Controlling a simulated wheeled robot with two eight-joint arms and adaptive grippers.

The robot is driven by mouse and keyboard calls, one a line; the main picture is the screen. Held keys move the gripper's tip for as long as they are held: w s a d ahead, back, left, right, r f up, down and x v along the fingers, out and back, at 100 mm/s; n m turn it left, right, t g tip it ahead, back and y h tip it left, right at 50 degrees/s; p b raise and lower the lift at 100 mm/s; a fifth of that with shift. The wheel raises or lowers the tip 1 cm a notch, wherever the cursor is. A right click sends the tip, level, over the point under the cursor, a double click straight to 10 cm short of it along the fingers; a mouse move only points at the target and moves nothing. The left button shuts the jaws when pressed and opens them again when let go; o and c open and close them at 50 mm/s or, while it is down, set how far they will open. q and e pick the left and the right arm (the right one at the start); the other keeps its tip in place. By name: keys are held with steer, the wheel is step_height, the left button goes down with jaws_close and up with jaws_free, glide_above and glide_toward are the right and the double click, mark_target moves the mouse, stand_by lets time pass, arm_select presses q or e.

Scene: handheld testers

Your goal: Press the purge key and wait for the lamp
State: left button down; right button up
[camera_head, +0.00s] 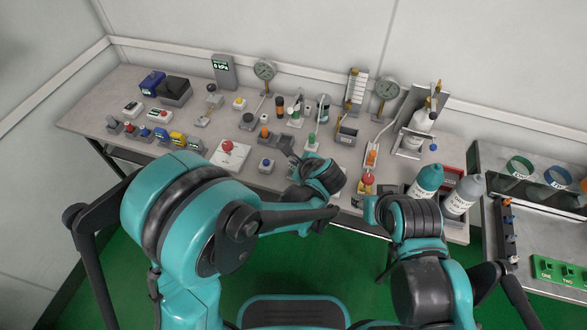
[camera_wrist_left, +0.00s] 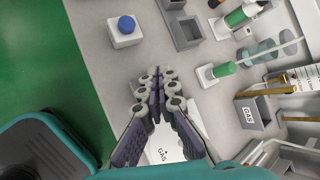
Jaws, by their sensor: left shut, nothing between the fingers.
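My left gripper (camera_head: 284,145) reaches over the near middle of the bench, its fingers shut with nothing between them. A small white box with a blue button (camera_head: 266,165) sits near the bench's front edge, left of the gripper; the same box is at the upper left of the left wrist view (camera_wrist_left: 126,25). The fingers are apart from it. I cannot read a purge label, nor tell which part is the lamp. My right gripper's fingers are not visible.
The bench (camera_head: 85,122) is crowded. A red button on a white base (camera_head: 228,148) stands left of the gripper. Dial gauges (camera_head: 264,70) and a pressure display (camera_head: 222,68) stand along the back.

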arm_select(q)
steer(key=shift+f, duration=0.1)
steer(key=shift+f, duration=0.35)
steer(key=shift+f, duration=0.45)
stand_by(0.8)
steer(key=shift+r, duration=0.15)
steer(key=shift+r+p, duration=0.55)
steer(key=shift+r, duration=0.2)
steer(key=shift+r, duration=0.1)
step_height(320, 180, up, 5)
steer(key=p, duration=0.3)
steer(key=shift+p, duration=0.4)
